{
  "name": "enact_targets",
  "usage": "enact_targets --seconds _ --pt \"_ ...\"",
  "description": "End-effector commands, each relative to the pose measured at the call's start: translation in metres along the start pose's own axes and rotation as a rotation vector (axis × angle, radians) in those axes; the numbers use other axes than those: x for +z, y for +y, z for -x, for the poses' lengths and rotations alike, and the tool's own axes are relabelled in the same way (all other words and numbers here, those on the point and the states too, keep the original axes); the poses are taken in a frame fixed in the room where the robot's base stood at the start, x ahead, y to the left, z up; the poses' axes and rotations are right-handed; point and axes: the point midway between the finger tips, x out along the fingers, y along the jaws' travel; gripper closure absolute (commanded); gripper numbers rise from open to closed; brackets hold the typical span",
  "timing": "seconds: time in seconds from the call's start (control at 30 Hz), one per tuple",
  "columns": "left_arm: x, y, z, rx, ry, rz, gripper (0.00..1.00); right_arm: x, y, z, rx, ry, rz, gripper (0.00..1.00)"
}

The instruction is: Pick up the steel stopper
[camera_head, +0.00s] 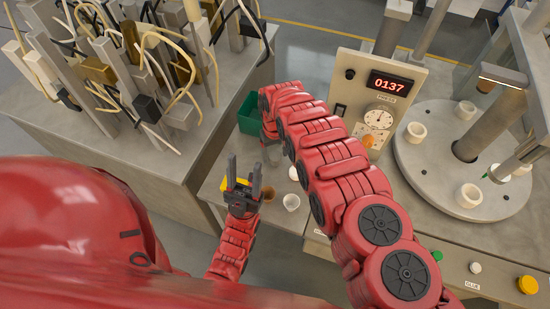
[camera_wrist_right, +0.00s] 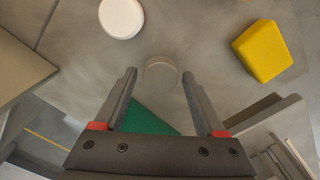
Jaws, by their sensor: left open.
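The steel stopper, a small grey round piece (camera_wrist_right: 161,70), shows in the right wrist view between and just beyond the fingertips of my right gripper (camera_wrist_right: 158,78). Those fingers are apart, with nothing clamped between them; I cannot tell how high they are above the stopper. In the head view a grey piece (camera_head: 274,154), likely the stopper, sits on the bench below the end of my right arm, which hides most of the right gripper. My left gripper (camera_head: 243,175) is open, fingers pointing up, in front of a yellow block.
The yellow block (camera_wrist_right: 262,50) and a white round piece (camera_wrist_right: 121,17) lie near the stopper. A green bin (camera_head: 248,116) stands behind. The panel reading 0137 (camera_head: 388,85) and a turntable (camera_head: 430,180) stand right.

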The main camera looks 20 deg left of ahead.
Motion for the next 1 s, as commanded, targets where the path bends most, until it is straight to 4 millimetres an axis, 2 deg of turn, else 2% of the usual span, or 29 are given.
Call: enact_targets --seconds 0.03,0.3,0.4,0.77,1.0 --pt "0.000 0.000 0.000 0.000 0.000 0.000 0.50 0.000 0.000 0.000 0.000 0.000 0.000 0.38" --pt "0.000 0.000 0.000 0.000 0.000 0.000 0.50 0.000 0.000 0.000 0.000 0.000 0.000 0.87" --pt "0.000 0.000 0.000 0.000 0.000 0.000 0.50 0.000 0.000 0.000 0.000 0.000 0.000 1.00" --pt "0.000 0.000 0.001 0.000 0.000 0.000 0.50 0.000 0.000 0.002 0.000 0.000 0.000 1.00" --pt "0.001 0.000 0.008 0.000 0.000 0.000 0.50 -0.001 0.000 0.016 -0.001 0.000 0.000 1.00"
